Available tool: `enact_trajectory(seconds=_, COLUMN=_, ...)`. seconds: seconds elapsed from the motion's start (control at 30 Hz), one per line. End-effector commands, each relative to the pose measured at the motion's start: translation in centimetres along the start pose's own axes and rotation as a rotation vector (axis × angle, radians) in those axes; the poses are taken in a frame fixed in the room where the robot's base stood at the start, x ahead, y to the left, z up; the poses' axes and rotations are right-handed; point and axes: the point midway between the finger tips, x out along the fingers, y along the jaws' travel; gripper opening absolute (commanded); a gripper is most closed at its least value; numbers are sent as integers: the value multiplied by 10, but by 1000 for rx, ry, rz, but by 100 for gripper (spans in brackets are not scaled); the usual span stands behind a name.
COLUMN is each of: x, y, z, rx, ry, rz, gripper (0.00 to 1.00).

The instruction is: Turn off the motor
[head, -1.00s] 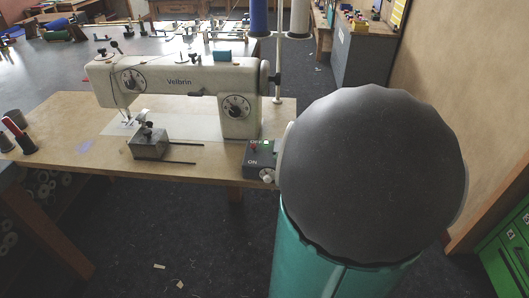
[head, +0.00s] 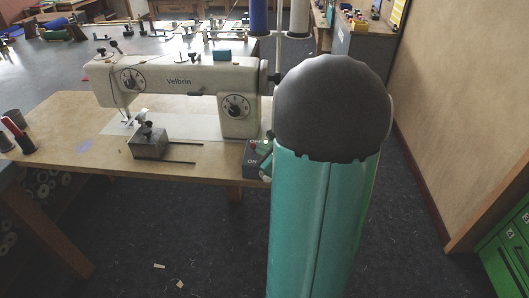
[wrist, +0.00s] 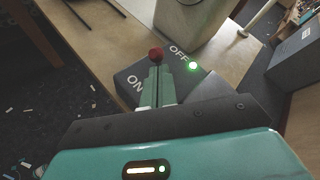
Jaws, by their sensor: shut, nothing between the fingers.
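The dark switch box (head: 251,170) sits at the right front corner of the sewing table, partly hidden by my arm in the head view. In the wrist view the box (wrist: 128,74) has OFF and ON labels and a lit green light (wrist: 193,66). Its red-knobbed lever (wrist: 156,54) stands out between the labels; which setting it is in cannot be told. My gripper (wrist: 158,74) is shut, with its fingertips right by the red knob. Whether they touch it is unclear. The sewing machine (head: 178,84), marked Velbrin, stands on the table (head: 75,118).
A grey metal block with rods (head: 150,148) lies on the table in front of the machine. Thread spools (head: 299,18) stand behind my arm. A green cabinet (head: 506,255) is at the lower right. The floor right of the table is mostly clear.

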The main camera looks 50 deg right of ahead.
Motion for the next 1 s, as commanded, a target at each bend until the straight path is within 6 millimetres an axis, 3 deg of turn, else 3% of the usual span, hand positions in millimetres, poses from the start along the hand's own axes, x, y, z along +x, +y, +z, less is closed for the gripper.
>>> enact_trajectory(seconds=1.0, x=1, y=-6, z=4, rx=67, ry=68, rz=67, gripper=0)
